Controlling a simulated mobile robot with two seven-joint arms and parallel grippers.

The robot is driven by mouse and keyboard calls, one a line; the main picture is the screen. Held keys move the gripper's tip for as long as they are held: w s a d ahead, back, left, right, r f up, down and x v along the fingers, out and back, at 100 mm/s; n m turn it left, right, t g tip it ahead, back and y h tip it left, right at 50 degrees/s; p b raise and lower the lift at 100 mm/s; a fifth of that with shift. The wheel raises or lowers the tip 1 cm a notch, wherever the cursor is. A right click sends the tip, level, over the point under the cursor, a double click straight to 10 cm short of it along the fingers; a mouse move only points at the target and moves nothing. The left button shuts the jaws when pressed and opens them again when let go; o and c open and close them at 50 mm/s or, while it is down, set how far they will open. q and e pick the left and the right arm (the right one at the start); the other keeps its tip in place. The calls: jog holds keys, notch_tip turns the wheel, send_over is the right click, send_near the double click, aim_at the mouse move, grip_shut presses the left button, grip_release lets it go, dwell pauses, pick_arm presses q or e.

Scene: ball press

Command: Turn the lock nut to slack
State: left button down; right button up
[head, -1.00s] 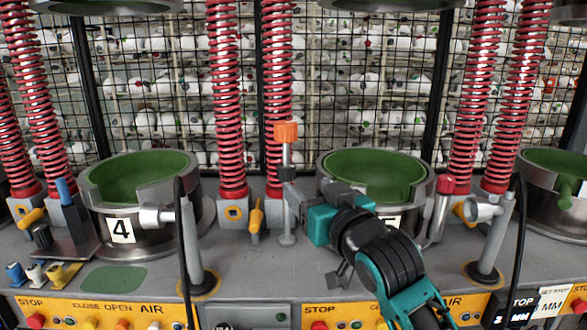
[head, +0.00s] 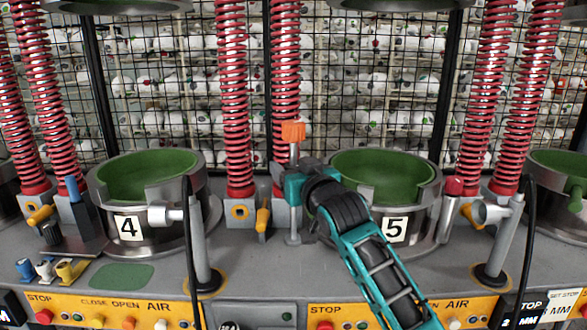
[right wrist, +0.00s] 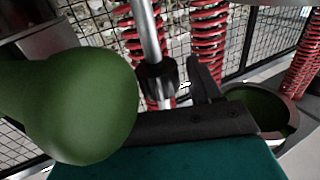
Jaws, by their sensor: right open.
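A silver upright post (head: 294,226) with an orange block (head: 293,131) on top stands between press 4 and press 5. The black lock nut (right wrist: 158,80) shows on this post in the right wrist view; in the head view my gripper hides it. My right gripper (head: 287,172) is at the post, at about the nut's height, and is open. One dark finger (right wrist: 205,82) stands just right of the nut in the right wrist view, with a gap between them. The other finger is hidden. My left gripper is out of view.
Press cup 4 (head: 129,229) stands left of the post, cup 5 (head: 394,232) right and close to my arm. Red springs (head: 284,70) rise behind. A yellow lever (head: 262,219) is left of the post. A large green rounded shape (right wrist: 85,105) blocks the wrist view's left.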

jog(key=shift+c, duration=1.3)
jog(key=c, duration=0.7)
